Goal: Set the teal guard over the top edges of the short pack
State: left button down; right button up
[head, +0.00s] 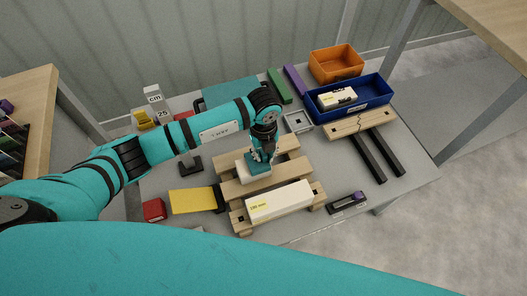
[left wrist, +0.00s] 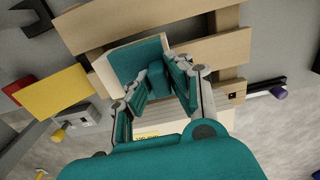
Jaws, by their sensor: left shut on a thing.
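My left gripper (head: 262,157) is shut on the raised grip of the teal guard (left wrist: 140,58). The left wrist view also shows its fingers (left wrist: 161,78) on both sides of that grip. The guard lies over the top of a short cream pack (head: 246,170) on the wooden pallet (head: 233,187). A cream side of the pack (left wrist: 104,72) shows beyond the guard's left edge. I cannot tell whether the guard rests fully on the top edges; the fingers hide part of it. My right gripper is not in view.
A longer white pack (head: 280,202) lies on the pallet in front. A yellow plate (head: 193,201) and red block (head: 153,210) are to the left. A blue tray (head: 376,98), orange bin (head: 337,62) and cracked wooden board (head: 360,124) are at the right.

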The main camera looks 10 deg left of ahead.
pick_arm(q)
jog(key=shift+f+b, duration=0.35)
jog(key=shift+f, duration=0.25)
jog(key=c, duration=1.1)
grip_release()
jog(key=shift+c, duration=0.2)
jog(key=shift+r, duration=0.1)
notch_tip(320, 180, up, 12)
